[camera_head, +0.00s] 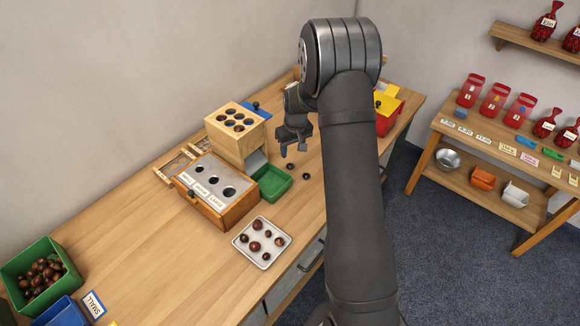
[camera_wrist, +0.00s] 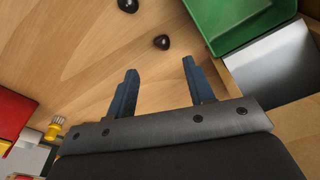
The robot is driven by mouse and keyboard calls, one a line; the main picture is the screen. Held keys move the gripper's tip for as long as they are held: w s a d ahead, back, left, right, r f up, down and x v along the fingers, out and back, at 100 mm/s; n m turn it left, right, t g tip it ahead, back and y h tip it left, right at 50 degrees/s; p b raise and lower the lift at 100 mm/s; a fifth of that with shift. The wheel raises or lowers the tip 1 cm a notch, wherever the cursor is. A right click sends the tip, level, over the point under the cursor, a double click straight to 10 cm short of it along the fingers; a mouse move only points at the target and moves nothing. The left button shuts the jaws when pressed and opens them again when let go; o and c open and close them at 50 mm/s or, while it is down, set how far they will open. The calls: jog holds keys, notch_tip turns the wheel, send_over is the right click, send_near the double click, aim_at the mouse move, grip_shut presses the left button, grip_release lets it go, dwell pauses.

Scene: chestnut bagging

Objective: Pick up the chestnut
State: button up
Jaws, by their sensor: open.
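Two dark chestnuts lie loose on the wooden table just right of a small green tray. The one nearer my gripper (camera_head: 296,150) is a chestnut (camera_head: 290,166) that also shows in the wrist view (camera_wrist: 161,42). The other chestnut (camera_head: 306,175) is at the top of the wrist view (camera_wrist: 128,5), partly cut off. My gripper's two blue fingers (camera_wrist: 160,68) are apart with nothing between them. They hang above the table, short of both chestnuts, with the nearer one beyond the gap between the fingertips in the wrist view.
The green tray (camera_head: 262,190) sits below a metal chute (camera_head: 257,160) on a wooden holed box (camera_head: 236,125). A sizing box (camera_head: 205,204), a white tray (camera_head: 240,240) with several chestnuts and a green bin (camera_head: 16,268) of chestnuts stand left. A red-yellow box (camera_head: 388,108) is behind my arm.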

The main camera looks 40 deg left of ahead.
aim_at(291, 165)
jog(key=f, duration=0.7)
jog(key=shift+a+f, duration=0.15)
jog(key=shift+a, duration=0.2)
jog(key=c, duration=0.8)
